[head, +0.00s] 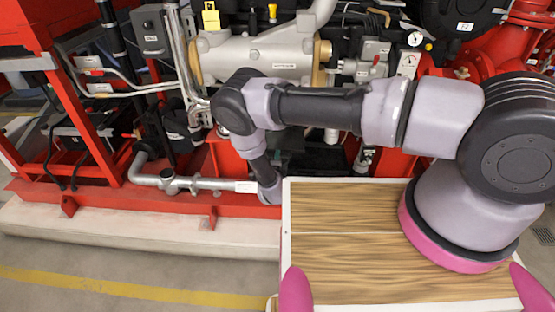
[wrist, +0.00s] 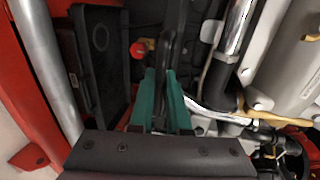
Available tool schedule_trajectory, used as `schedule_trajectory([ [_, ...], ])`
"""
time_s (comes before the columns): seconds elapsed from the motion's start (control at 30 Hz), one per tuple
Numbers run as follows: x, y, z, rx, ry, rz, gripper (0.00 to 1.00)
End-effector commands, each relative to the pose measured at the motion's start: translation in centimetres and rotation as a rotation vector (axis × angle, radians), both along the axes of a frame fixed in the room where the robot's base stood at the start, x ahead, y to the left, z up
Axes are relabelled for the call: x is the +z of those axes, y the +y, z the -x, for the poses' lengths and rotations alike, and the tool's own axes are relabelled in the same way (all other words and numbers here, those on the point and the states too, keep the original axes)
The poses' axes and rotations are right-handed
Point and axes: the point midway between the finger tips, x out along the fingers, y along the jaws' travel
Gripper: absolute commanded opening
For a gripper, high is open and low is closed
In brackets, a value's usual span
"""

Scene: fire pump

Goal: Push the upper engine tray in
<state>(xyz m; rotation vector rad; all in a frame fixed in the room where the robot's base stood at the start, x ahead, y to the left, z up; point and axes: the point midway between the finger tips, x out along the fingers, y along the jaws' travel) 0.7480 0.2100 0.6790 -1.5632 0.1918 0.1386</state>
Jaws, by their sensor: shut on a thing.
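In the wrist view my gripper (wrist: 166,85) has its teal fingers closed around a black upright bar (wrist: 172,45), which looks like a handle. Whether this bar belongs to the upper engine tray I cannot tell. A black tray-like panel (wrist: 98,70) with a raised rim stands just left of the fingers, apart from them. In the head view my arm reaches across the wooden top to the engine, and my gripper is hidden there behind the arm links. No tray can be clearly made out in the head view.
A red knob (wrist: 138,49) sits close to the left of the fingers. Silver pipes and a red frame crowd the gripper. In the head view a red base rail (head: 130,200) runs along a pale plinth (head: 150,228), with clear floor in front.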

Motion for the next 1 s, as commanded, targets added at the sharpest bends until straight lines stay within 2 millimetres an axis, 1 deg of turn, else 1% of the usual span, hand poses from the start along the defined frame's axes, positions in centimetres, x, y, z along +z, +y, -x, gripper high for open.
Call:
schedule_trajectory([
  [0.03, 0.0, -0.2, -1.3, -0.003, -0.003, -0.003, 0.0],
  [0.2, 0.0, -0.3, -5.1, -0.004, -0.002, -0.003, 0.0],
  [0.3, 0.0, -0.4, -6.5, -0.004, -0.001, -0.002, 0.0],
  [0.4, 0.0, -0.3, -7.0, -0.001, -0.001, -0.001, 0.0],
  [0.67, 0.1, -0.3, -7.2, 0.0, -0.002, 0.0, 0.0],
  [0.7, 0.1, -0.4, -7.2, -0.001, -0.003, 0.0, 0.26],
  [0.73, 0.1, -0.4, -7.2, 0.0, -0.003, 0.0, 0.38],
  [0.77, 0.1, -0.4, -7.2, -0.001, -0.003, 0.0, 0.45],
  [1.0, 0.4, -0.4, -7.4, -0.001, -0.009, 0.001, 0.45],
])
